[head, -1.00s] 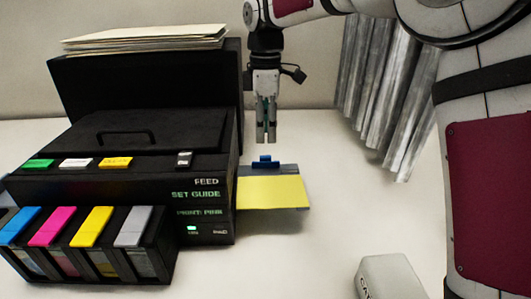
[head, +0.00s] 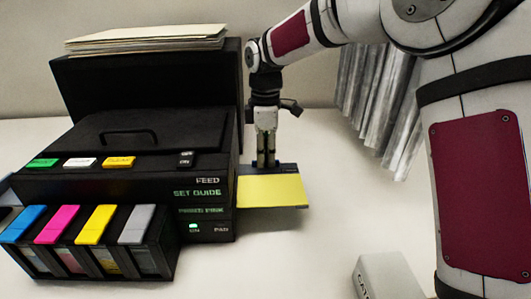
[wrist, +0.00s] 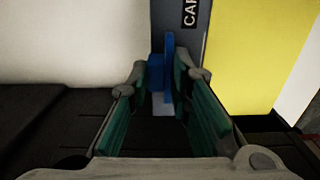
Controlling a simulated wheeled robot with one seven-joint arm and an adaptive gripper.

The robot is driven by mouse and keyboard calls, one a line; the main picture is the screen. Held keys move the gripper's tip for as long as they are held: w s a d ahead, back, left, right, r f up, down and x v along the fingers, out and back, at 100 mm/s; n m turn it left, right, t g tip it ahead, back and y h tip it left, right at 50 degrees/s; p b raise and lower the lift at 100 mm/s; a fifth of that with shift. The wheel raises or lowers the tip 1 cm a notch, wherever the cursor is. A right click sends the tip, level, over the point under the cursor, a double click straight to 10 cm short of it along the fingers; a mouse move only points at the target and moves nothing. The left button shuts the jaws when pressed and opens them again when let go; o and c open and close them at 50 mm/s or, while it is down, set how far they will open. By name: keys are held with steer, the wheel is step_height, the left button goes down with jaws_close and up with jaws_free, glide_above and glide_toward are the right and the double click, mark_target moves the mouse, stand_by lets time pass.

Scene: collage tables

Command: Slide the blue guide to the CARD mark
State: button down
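The blue guide (wrist: 157,72) is on a dark grey strip (wrist: 226,3) along the edge of the side tray. The black CARD label (wrist: 190,12), cut off at the picture's top, lies on that strip, ahead and to the right of the guide in the wrist view. My gripper (wrist: 163,88) is open, its green-padded fingers on either side of the guide with gaps showing. In the head view my gripper (head: 266,162) points down at the tray's back edge and mostly hides the guide.
A yellow sheet (head: 272,191) lies on the tray beside the strip. The black printer (head: 150,180) stands to the left, its display reading SET GUIDE. Grey ribbed panels (head: 380,95) stand behind right. A white box (head: 388,277) is at the front. The table right of the tray is clear.

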steer(key=shift+s+r+p, duration=0.1)
steer(key=shift+s+p, duration=0.7)
steer(key=shift+s, duration=0.55)
steer(key=c, duration=1.6)
jaws_free()
step_height(320, 180, up, 12)
